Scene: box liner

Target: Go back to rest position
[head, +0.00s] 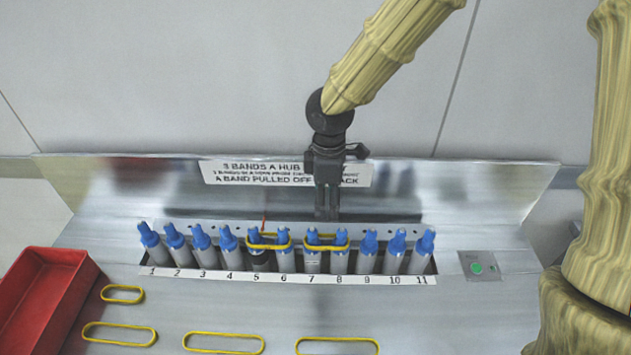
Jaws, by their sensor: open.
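My gripper (326,214) hangs pointing down in front of the back panel's sign, above and behind the row of hubs near positions 7 and 8. It looks narrow from this side, with nothing seen in it. The grey hubs with blue tops stand upright in a slot numbered 1 to 11. One yellow band (268,246) spans hubs 5 and 6 near their tops. Another yellow band (326,247) spans hubs 7 and 8. Hub 5 (258,262) has a darker body than the others.
Several loose yellow bands lie on the metal surface in front, one at the front middle (223,335). A red bin (45,300) stands at the left. A green button (477,268) sits on a plate at the right. The upright back panel (450,190) is close behind my gripper.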

